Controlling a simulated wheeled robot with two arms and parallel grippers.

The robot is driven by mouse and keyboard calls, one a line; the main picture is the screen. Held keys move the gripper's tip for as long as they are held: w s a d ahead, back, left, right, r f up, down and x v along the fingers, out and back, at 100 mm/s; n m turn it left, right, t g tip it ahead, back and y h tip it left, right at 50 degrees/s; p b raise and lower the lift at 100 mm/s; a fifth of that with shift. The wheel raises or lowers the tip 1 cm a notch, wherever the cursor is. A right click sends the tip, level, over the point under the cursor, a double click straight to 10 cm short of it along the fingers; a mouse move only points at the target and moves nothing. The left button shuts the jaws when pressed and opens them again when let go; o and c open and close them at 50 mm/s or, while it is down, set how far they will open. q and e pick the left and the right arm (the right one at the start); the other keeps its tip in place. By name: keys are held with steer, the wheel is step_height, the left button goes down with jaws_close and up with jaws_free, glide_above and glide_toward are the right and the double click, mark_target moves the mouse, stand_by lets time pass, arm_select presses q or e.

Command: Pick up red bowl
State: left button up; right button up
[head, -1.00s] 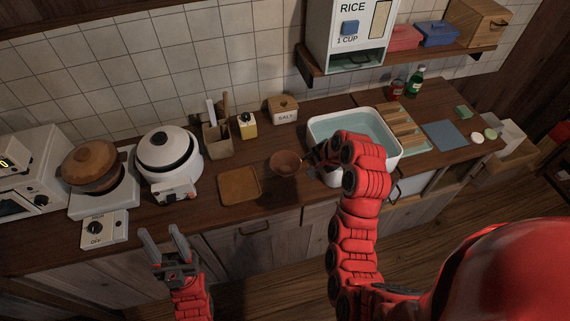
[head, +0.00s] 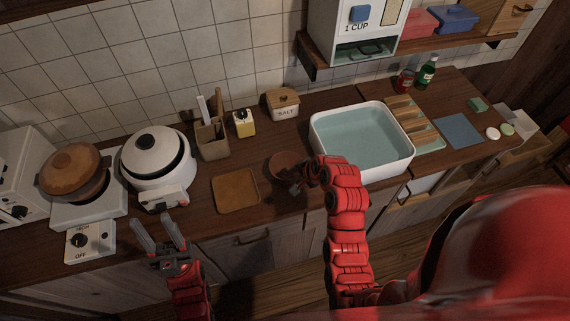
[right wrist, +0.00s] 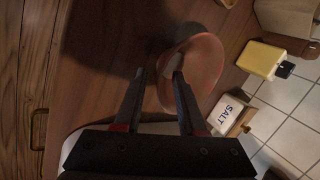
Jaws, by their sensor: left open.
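The red bowl (head: 282,165) is on the wooden counter between the brown square board and the sink. It is reddish-brown and partly hidden by my right gripper (head: 296,187). In the right wrist view the bowl (right wrist: 205,84) lies by the fingertips of my right gripper (right wrist: 158,74). The fingers are apart; one overlaps the bowl's inside and the other is outside its near rim. I cannot tell whether they touch it. My left gripper (head: 152,221) is open and empty in front of the counter's edge, below the rice cooker.
The brown board (head: 236,191) lies left of the bowl. The white sink basin (head: 397,167) is on its right, the salt box (head: 284,111) and yellow container (head: 243,130) behind. The rice cooker (head: 155,150) and pot (head: 70,163) stand at left.

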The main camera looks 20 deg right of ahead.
steer(key=shift+w+a+f, duration=0.1)
steer(key=shift+w+f, duration=0.4)
steer(key=shift+w, duration=0.1)
steer(key=shift+s+a+r, duration=0.1)
steer(key=shift+s+r, duration=0.1)
steer(key=shift+s, duration=0.05)
steer(key=shift+c, duration=0.2)
steer(key=shift+s+r, duration=0.2)
steer(key=shift+s, duration=0.05)
steer(key=shift+c, duration=1.1)
steer(key=shift+s, duration=0.15)
steer(key=shift+c, duration=1.2)
jaws_close()
steer(key=shift+w+f, duration=0.2)
steer(key=shift+w, duration=0.05)
steer(key=shift+s, duration=0.1)
